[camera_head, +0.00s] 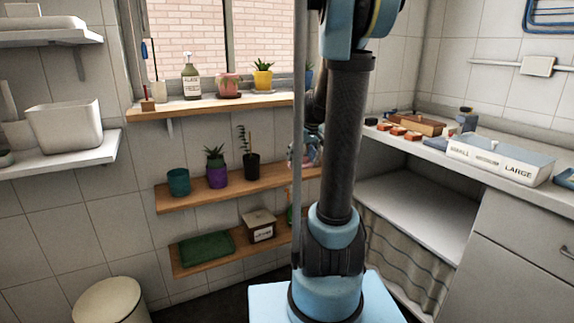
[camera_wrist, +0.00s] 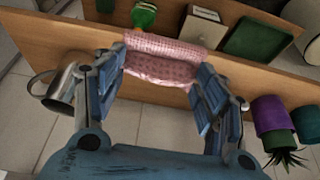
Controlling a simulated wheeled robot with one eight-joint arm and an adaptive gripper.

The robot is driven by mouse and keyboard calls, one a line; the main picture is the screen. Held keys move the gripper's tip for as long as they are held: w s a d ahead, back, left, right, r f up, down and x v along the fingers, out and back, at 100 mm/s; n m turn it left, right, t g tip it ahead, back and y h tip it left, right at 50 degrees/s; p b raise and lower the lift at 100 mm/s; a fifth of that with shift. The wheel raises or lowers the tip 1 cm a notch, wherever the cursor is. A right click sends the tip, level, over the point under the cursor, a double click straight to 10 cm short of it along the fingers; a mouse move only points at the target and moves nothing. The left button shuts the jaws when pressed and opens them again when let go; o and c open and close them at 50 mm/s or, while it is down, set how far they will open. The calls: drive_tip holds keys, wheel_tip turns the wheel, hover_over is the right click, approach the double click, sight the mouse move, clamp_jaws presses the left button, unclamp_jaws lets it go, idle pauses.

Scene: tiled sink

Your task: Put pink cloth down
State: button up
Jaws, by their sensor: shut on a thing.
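The pink checked cloth (camera_wrist: 168,58) is folded between the two blue fingers of my gripper (camera_wrist: 160,68) in the wrist view. My gripper is shut on it. The cloth overlaps the edge of a wooden shelf (camera_wrist: 250,84) there; I cannot tell whether it touches the shelf. In the head view, a small part of my gripper (camera_head: 301,151) and some pink show just left of my arm, by the right end of the middle shelf (camera_head: 281,180). My arm hides most of this area.
Purple (camera_head: 216,177) and teal pots (camera_head: 178,182) and a dark potted plant (camera_head: 251,164) stand on the middle shelf. A metal jug (camera_wrist: 62,90) is close beside my gripper's left finger in the wrist view.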

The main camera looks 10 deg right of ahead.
drive_tip(key=w+a+f, duration=0.1)
drive_tip(key=w, duration=0.3)
drive_tip(key=w+a, duration=0.1)
drive_tip(key=w, duration=0.2)
drive_tip(key=w+a+f, duration=0.1)
drive_tip(key=w+a, duration=0.1)
drive_tip(key=w, duration=0.2)
drive_tip(key=shift+w+f, duration=0.5)
drive_tip(key=shift+f, duration=2.05)
drive_tip(key=o, duration=1.2)
